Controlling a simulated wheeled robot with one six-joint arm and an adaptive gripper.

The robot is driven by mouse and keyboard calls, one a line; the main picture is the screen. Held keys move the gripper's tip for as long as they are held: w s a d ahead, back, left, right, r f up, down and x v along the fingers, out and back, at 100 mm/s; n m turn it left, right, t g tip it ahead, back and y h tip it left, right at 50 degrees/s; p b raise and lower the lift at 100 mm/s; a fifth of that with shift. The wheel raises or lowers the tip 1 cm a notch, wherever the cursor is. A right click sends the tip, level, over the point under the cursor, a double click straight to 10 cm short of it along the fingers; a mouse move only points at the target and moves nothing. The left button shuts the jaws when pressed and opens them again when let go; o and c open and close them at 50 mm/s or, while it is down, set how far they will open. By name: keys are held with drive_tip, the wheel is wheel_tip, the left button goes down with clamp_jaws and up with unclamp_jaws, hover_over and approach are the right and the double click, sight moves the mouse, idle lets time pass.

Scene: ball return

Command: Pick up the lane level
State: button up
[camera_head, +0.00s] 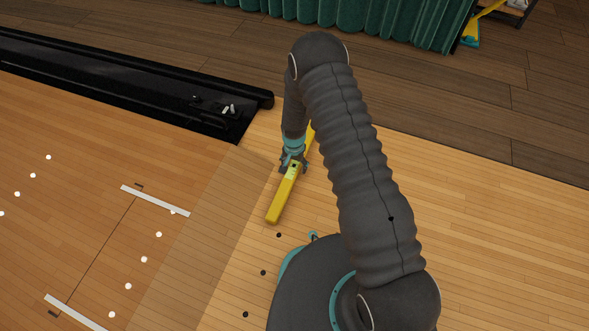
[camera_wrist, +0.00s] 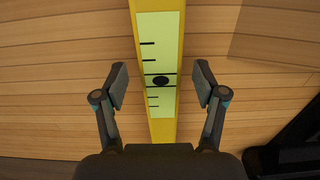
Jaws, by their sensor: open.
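The lane level is a long yellow bar (camera_head: 284,198) lying on the light wood lane floor, below and left of my arm in the head view. My gripper (camera_wrist: 161,85) is open, one finger on each side of the level, with clear gaps between. In the head view my gripper (camera_head: 292,163) is over the level's middle, and my arm hides part of its far end. I cannot tell the gripper's height above it.
A black gutter (camera_head: 130,92) with small items at its end lies to the upper left. White lines (camera_head: 155,200) and dots mark the lane. A green curtain (camera_head: 350,18) and a rack with yellow and teal items (camera_head: 472,32) stand at the back. Floor around the level is mostly clear.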

sight(296, 167)
drive_tip(key=shift+f, duration=0.35)
drive_tip(key=c, duration=1.1)
drive_tip(key=shift+c, duration=0.2)
drive_tip(key=shift+r, duration=0.1)
drive_tip(key=shift+w+r, duration=0.1)
drive_tip(key=shift+r, duration=0.35)
drive_tip(key=r, duration=0.2)
drive_tip(key=r+p, duration=0.1)
drive_tip(key=shift+s+d+r, duration=0.3)
drive_tip(key=shift+d+r, duration=0.05)
drive_tip(key=shift+r, duration=0.05)
drive_tip(key=s+d+r+p, duration=0.1)
drive_tip(key=s+d+r, duration=0.5)
drive_tip(key=d, duration=0.3)
drive_tip(key=w+d+r+n+p, duration=0.1)
drive_tip(key=d+r+n+p, duration=0.1)
drive_tip(key=r, duration=0.8)
drive_tip(key=w+d+r+n+p, duration=0.1)
drive_tip(key=d+r+p, duration=0.3)
drive_tip(key=r, duration=0.7)
drive_tip(key=shift+d+r+n, duration=0.2)
drive_tip(key=shift+d+n, duration=0.2)
drive_tip(key=shift+n, duration=0.1)
